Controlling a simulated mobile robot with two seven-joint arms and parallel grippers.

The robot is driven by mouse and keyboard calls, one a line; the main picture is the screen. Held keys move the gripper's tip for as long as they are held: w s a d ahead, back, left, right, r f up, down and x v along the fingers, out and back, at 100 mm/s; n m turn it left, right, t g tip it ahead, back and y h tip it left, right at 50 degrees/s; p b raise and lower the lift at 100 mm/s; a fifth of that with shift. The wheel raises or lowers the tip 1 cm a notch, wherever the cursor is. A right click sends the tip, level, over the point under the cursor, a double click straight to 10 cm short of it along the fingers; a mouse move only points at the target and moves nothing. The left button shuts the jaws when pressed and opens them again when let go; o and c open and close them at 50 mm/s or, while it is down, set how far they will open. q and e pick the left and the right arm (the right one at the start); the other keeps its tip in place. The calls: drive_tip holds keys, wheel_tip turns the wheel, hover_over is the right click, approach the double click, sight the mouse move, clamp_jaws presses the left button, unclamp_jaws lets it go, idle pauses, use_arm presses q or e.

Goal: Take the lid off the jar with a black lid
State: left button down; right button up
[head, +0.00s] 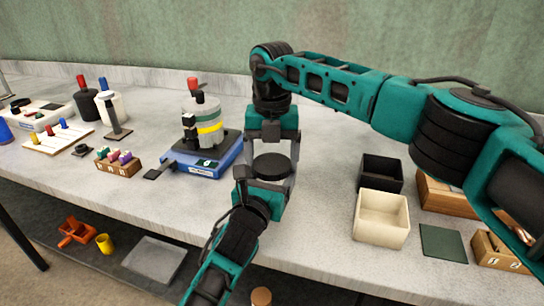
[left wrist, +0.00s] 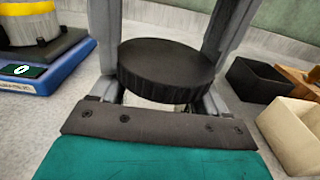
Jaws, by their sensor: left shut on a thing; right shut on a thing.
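The round black lid (head: 272,166) sits between my two grippers at the middle of the bench. In the left wrist view the lid (left wrist: 165,65) is large, with a narrow pale strip of the jar (left wrist: 150,102) below it. The rest of the jar is hidden. My right gripper (head: 270,158) comes down from above, shut with its fingers on either side of the lid. My left gripper (head: 265,190) reaches in from the front, lower down, shut around the jar. I cannot tell whether the lid is still seated on the jar.
A blue scale (head: 205,163) bearing a yellow-banded vessel (head: 205,125) stands close on the left. A black box (head: 380,172), a cream box (head: 381,218) and a dark green mat (head: 443,242) lie to the right. A tube rack (head: 118,163) sits near the front edge.

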drive_tip(key=n, duration=0.3)
drive_tip(key=shift+n, duration=0.4)
drive_tip(key=n, duration=0.4)
drive_tip(key=o, duration=1)
drive_tip(key=shift+a+r, duration=0.1)
